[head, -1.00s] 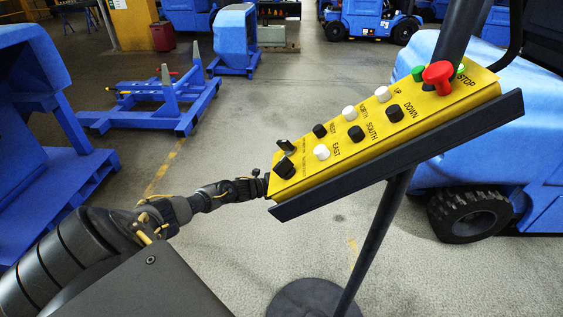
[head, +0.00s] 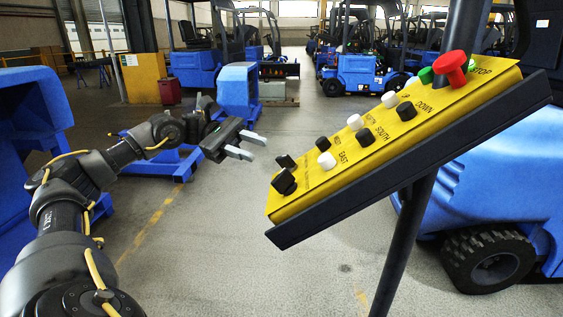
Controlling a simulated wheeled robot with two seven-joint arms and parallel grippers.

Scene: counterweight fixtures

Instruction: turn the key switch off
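A yellow control panel (head: 322,187) stands tilted on a black post, its lower end to the left. At that end sit two dark controls: a flat-topped one (head: 286,162) that looks like the key switch, and a black knob (head: 284,182) just below it. Their exact turn angle is too small to read. My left gripper (head: 258,148) is up and left of these controls, apart from the panel. Its two light grey fingers are spread with nothing between them. My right gripper is out of view.
White and black push buttons (head: 326,161) run up the panel, with green buttons and a red STOP button (head: 454,67) at the upper right end. A black ledge (head: 400,165) edges the panel's lower side. Blue forklifts (head: 369,67) stand behind; floor below the gripper is clear.

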